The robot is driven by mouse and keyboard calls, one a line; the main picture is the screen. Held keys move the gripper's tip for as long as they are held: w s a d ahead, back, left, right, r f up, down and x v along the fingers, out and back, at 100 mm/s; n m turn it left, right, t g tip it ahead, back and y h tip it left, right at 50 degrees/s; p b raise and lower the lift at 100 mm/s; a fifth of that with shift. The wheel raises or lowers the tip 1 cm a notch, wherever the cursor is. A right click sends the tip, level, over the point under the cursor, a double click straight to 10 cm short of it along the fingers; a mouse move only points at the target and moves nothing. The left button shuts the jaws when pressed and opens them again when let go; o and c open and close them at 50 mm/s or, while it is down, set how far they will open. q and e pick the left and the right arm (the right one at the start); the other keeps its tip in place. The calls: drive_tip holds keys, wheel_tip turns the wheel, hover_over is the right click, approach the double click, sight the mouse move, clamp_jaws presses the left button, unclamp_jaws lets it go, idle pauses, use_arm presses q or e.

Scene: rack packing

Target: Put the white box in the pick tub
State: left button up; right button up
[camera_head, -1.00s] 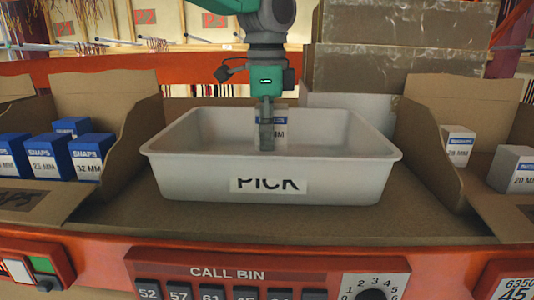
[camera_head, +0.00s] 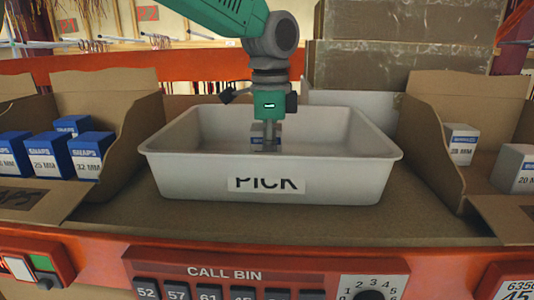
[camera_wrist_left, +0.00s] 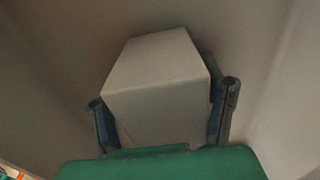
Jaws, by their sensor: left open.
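The white pick tub (camera_head: 180,172), with its PICK label, stands in the middle of the shelf. My left gripper (camera_head: 270,145) comes down into it from above. The white box (camera_head: 257,130) is low inside the tub, largely hidden behind the fingers. In the left wrist view the white box (camera_wrist_left: 155,75) lies between the two open fingers, one on each side. Whether either finger touches it is hard to tell. My right gripper is not in view.
A carton of blue and white SNAPS boxes (camera_head: 88,155) stands left of the tub. Another carton (camera_head: 440,150) with white boxes (camera_head: 460,143) stands on the right. A red rail with a call bin panel (camera_head: 235,270) runs along the front.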

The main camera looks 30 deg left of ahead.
use_arm(q)
drive_tip(key=shift+d+r, duration=0.1)
drive_tip(key=shift+r, duration=0.2)
drive_tip(key=r, duration=0.3)
drive_tip(key=a+r, duration=0.1)
drive_tip(key=r, duration=0.7)
drive_tip(key=shift+a+b, duration=0.25)
drive_tip(key=shift+b, duration=0.15)
drive_tip(key=shift+d+r, duration=0.25)
drive_tip(key=shift+d, duration=0.35)
